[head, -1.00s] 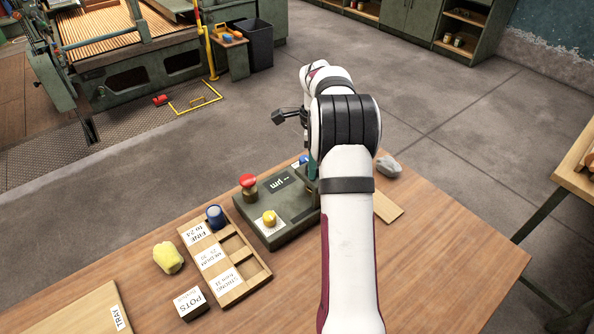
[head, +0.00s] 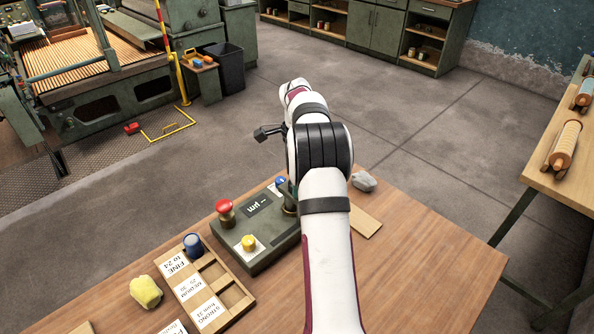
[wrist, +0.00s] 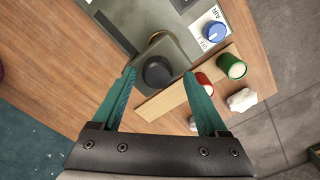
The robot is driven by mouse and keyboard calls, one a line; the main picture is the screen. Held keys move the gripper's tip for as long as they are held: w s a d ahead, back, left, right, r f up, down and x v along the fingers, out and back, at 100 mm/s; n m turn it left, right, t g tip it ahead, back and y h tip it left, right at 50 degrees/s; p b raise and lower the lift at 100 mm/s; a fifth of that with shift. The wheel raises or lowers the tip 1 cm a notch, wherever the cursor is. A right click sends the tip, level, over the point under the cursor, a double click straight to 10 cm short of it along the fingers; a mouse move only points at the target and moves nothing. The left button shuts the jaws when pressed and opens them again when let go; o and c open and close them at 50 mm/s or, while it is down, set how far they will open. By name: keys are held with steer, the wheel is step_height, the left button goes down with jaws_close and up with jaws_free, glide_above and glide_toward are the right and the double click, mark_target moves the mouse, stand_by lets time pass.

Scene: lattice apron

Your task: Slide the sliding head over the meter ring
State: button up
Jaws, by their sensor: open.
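The grey-green meter box (head: 262,228) stands on the table with a "µm" display. In the wrist view, a round black head (wrist: 157,71), which I take as the sliding head, stands on the box, seen from above. A brass ring (wrist: 163,36) shows partly behind it; I cannot tell whether the head is around it or apart from it. My gripper (wrist: 158,76) is open, its teal fingers on either side of the black head, with nothing visibly gripped. In the head view my arm hides most of the gripper.
The box carries a red button (head: 225,209), a yellow knob (head: 248,242) and a blue knob (wrist: 215,32). A red pot (wrist: 203,83) and a green pot (wrist: 231,66) stand by a wooden strip (wrist: 172,100) and a pale stone (wrist: 242,99). A compartment tray (head: 213,290) lies left.

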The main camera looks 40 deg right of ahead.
step_height(320, 180, up, 16)
steer(key=shift+f, duration=0.15)
stand_by(0.3)
